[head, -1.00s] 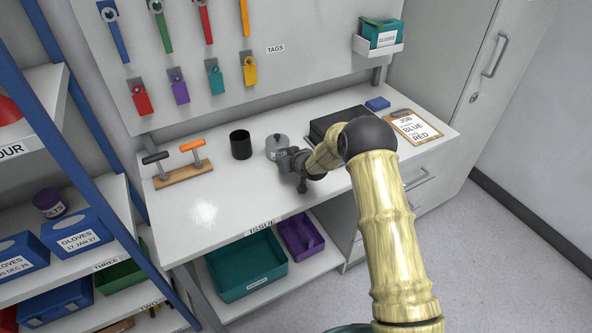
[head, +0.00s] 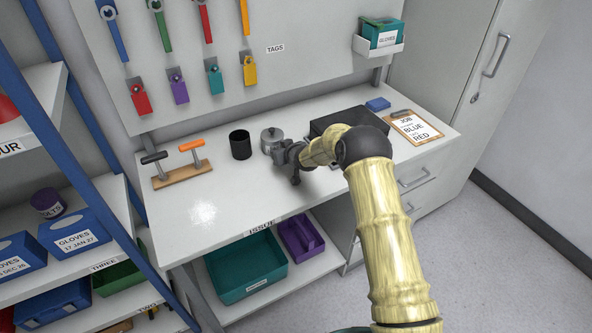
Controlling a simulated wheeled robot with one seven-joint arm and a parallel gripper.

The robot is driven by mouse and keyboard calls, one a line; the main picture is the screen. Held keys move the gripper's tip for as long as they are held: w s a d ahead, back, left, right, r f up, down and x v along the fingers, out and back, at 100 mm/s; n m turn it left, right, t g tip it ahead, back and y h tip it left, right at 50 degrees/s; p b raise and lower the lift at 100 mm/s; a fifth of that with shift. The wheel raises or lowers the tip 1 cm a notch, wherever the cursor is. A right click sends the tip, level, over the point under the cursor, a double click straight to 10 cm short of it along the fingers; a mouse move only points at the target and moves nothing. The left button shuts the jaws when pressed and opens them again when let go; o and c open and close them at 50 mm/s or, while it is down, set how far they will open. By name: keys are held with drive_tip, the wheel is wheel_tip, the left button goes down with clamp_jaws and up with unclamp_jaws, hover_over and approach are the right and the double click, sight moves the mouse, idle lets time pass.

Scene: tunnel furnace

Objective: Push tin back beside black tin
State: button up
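A grey metal tin (head: 271,138) with a small knob on its lid stands upright on the white bench. The black tin (head: 240,145), open at the top, stands just left of it with a narrow gap between. My gripper (head: 285,160) is low over the bench at the front right side of the grey tin. It overlaps the tin's lower right edge in the picture, and I cannot tell for sure whether it touches. The fingers are small and partly hidden by the wrist, so their opening does not show clearly.
A wooden stand with black and orange handles (head: 183,174) is at the bench's left. The front left of the bench (head: 225,205) is clear.

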drive_tip(key=shift+w+a+b, duration=0.3)
drive_tip(key=shift+w+a, duration=0.4)
drive_tip(key=shift+w, duration=0.3)
drive_tip(key=shift+s+f+p+v, duration=0.1)
drive_tip(key=shift+f+v, duration=0.1)
drive_tip(key=shift+v, duration=0.85)
drive_tip(key=shift+s+f+p+v, duration=0.1)
drive_tip(key=shift+f+v, duration=0.1)
drive_tip(key=shift+v, duration=0.85)
drive_tip(key=shift+s+f+p+v, duration=0.1)
drive_tip(key=shift+f+v, duration=0.1)
drive_tip(key=shift+v, duration=0.85)
drive_tip(key=shift+d, duration=0.2)
drive_tip(key=s+d+r+m+g+h+p, duration=0.1)
drive_tip(key=s+d+r+m+g+h, duration=0.15)
drive_tip(key=s+d+r, duration=0.45)
drive_tip(key=s+d+r+m+g+h+p, duration=0.1)
drive_tip(key=s+d+r+h, duration=0.25)
drive_tip(key=s+d, duration=0.6)
drive_tip(key=s+d+r+m+g, duration=0.1)
drive_tip(key=s+d, duration=0.3)
drive_tip(key=s, duration=0.7)
drive_tip(key=s+d+r+m+g, duration=0.2)
drive_tip(key=s+d, duration=0.3)
drive_tip(key=s, duration=0.6)
drive_tip(key=shift+s+d+r+g+h, duration=0.3)
drive_tip(key=shift+s+d+g, duration=0.05)
drive_tip(key=shift+s, duration=0.05)
